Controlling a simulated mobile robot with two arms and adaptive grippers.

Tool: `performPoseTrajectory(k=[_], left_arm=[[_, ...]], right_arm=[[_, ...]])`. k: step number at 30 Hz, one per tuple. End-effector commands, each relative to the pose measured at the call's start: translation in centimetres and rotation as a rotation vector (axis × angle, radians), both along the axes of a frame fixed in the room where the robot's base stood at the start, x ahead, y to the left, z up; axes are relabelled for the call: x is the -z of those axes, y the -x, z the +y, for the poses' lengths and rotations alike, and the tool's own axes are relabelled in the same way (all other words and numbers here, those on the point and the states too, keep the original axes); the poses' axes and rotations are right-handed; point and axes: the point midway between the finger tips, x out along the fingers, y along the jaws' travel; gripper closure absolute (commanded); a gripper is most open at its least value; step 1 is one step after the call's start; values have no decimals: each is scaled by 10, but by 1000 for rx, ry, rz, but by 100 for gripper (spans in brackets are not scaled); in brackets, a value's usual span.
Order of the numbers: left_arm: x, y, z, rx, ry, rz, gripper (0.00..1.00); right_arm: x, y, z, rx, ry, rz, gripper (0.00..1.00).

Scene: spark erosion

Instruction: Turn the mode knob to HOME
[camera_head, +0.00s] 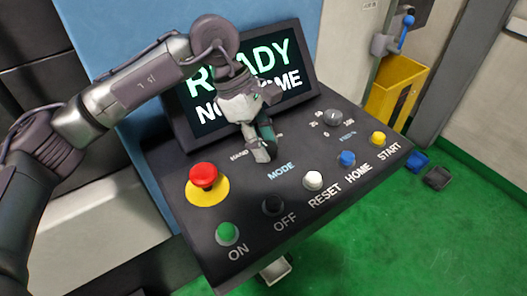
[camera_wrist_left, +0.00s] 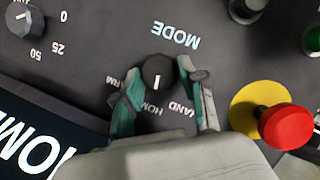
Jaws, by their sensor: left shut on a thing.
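The mode knob (camera_wrist_left: 158,72) is a round black knob with a short white pointer line, above the MODE lettering on the panel in the head view. In the left wrist view its line points down, toward the partly hidden label reading HOM. The HAND label lies beside that, and a third label is partly covered. My left gripper (camera_head: 262,148) reaches down onto the panel, and its teal-padded fingers also show in the left wrist view (camera_wrist_left: 160,88). They are shut on the knob, one on each side. The knob is hidden behind the fingers in the head view. My right gripper is not in view.
The sloping control panel (camera_head: 300,222) carries a red emergency button (camera_head: 204,176), several coloured push buttons and a feed dial (camera_head: 333,117). A screen (camera_head: 300,62) behind reads READY and a partly covered second line. A yellow bin (camera_head: 392,90) stands at the right.

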Motion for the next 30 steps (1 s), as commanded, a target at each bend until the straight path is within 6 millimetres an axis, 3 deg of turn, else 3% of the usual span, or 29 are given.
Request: performPoseTrajectory(k=[9,26,27,30], left_arm=[[1,-1,-1,136,0,0,94],[0,-2,0,166,-1,-1,94],[0,-2,0,166,-1,-1,54],[0,-2,0,165,-1,-1,37]], right_arm=[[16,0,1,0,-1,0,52],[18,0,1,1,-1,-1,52],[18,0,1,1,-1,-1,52],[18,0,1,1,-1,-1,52]])
